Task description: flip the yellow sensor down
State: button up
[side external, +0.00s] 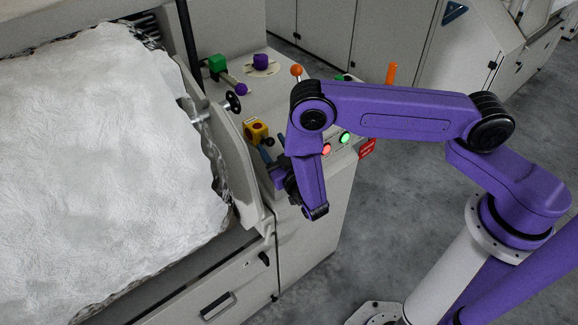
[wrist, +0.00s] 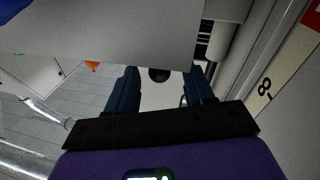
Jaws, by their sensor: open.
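The yellow sensor (side external: 256,131) is a small block with a dark round mark, on the grey machine top beside the curved side plate, in the side external view. I cannot make it out in the wrist view. My gripper (side external: 268,163) is just below and to the right of it in the side external view, partly hidden by my own wrist. The two dark blue fingers stand apart in the wrist view (wrist: 162,82), with a pale surface and a dark round knob (wrist: 159,75) showing between them. I see nothing held. Contact with the sensor cannot be told.
A white fibre mass (side external: 100,170) fills the left. Lit red (side external: 326,149) and green (side external: 345,138) buttons are to the right.

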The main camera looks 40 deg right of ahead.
jog(key=s+a+f, duration=0.1)
jog(key=s+a, duration=0.2)
jog(key=s, duration=1.3)
jog(key=shift+s, duration=0.25)
jog(key=shift+f, duration=0.15)
